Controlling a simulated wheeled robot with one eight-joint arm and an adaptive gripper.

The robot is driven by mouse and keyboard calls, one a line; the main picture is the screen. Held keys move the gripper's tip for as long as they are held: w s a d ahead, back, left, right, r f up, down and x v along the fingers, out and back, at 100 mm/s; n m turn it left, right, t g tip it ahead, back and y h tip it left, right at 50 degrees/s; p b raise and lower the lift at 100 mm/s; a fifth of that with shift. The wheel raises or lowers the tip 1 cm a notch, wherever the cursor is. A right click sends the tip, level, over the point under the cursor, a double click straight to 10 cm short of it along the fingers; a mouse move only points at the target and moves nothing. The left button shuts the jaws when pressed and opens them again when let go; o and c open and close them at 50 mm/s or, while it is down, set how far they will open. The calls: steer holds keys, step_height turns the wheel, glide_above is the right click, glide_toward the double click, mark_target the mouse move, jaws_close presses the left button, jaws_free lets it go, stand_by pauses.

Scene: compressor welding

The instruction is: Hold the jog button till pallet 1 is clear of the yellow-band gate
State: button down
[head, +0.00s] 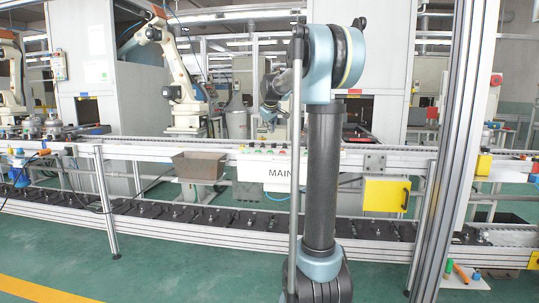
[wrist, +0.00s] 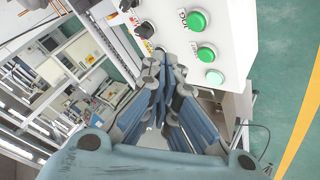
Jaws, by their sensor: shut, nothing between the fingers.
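A white control box (head: 265,170) marked "MAIN" is on the front of the conveyor line in the head view. In the wrist view its panel (wrist: 235,45) shows several green buttons in a row. The jog button (wrist: 196,21), with the label "JOG" beside it, is near the top. My gripper (wrist: 163,68) is shut and empty, with its fingers beside the panel; I cannot tell if they touch it. In the head view my gripper (head: 268,115) is above the box, partly hidden by my arm. I cannot make out which pallet is pallet 1, nor a clear yellow-band gate.
The lower conveyor (head: 180,215) carries dark fixtures. A grey bin (head: 199,165) hangs left of the box, and a yellow box (head: 386,194) is to its right. A white industrial robot (head: 180,70) stands behind. An aluminium post (head: 455,150) rises at right. Green floor (head: 190,275) is clear in front.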

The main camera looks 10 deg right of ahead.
steer(key=w, duration=0.1)
steer(key=w+r, duration=0.1)
steer(key=w, duration=0.1)
steer(key=shift+w+a+n, duration=0.15)
steer(key=shift+n, duration=0.15)
steer(key=shift+f, duration=0.15)
glide_above(270, 152)
steer(key=w, duration=0.2)
steer(key=shift+s+a+f, duration=0.15)
steer(key=shift+a+f, duration=0.05)
steer(key=shift+f, duration=1.95)
steer(key=shift+s+a+f, duration=0.1)
steer(key=shift+a+f, duration=0.05)
steer(key=shift+f, duration=1.95)
steer(key=shift+f, duration=0.15)
steer(key=shift+s+f, duration=0.1)
steer(key=shift+f, duration=0.1)
